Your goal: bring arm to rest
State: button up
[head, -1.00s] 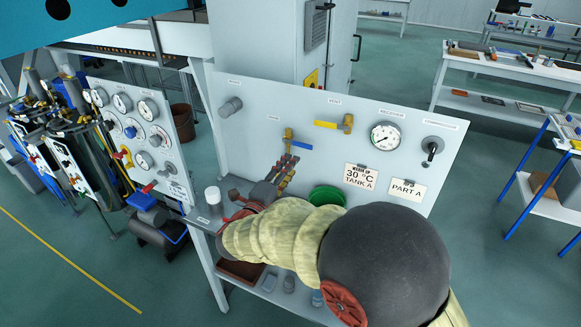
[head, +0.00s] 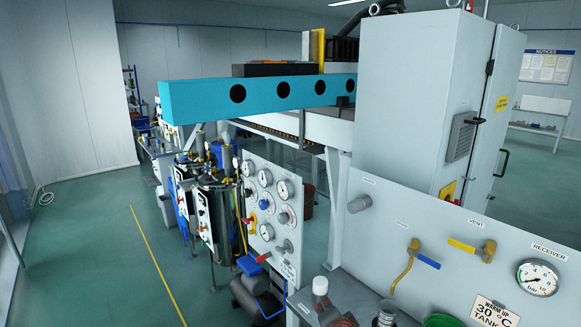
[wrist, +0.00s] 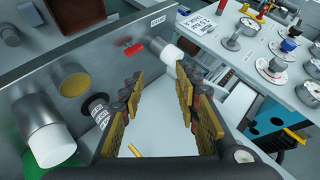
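My gripper (wrist: 160,105) shows in the wrist view with its two yellow-padded fingers well apart. It is open, and only a pale surface and a small yellow piece show between the fingers. In the head view my arm is not clearly in sight. The panel (head: 390,215) there carries a valve with a blue lever (head: 428,262), a valve with a yellow lever (head: 462,245) and the receiver gauge (head: 538,278). A "30 °C TANK A" card (head: 494,312) is cut off by the bottom edge.
A gauge board (head: 270,205) stands left of the panel, with tanks (head: 218,205) beyond it. A white-capped container (head: 320,288) stands at the panel's foot. In the wrist view a white-ended cylinder (wrist: 50,145) is left of my gripper. Open floor (head: 90,260) lies at the left.

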jog(key=s+r+n+g+y, duration=0.1)
jog(key=s+n+g, duration=0.15)
jog(key=s, duration=0.45)
jog(key=s+r+n+g, duration=0.2)
jog(key=s+n, duration=0.2)
jog(key=s, duration=0.3)
jog(key=s+r+n+g+y, duration=0.1)
jog(key=s+n+g, duration=0.1)
jog(key=s+n, duration=0.35)
jog(key=s+d+r+t+h+p, duration=0.1)
jog(key=s+d+r+h, duration=0.1)
jog(key=s+d+r, duration=0.6)
jog(key=s+r, duration=0.1)
jog(key=s, duration=0.1)
jog(key=shift+s+d+m, duration=0.25)
jog(key=shift+s+m, duration=0.05)
jog(key=shift+s, duration=0.1)
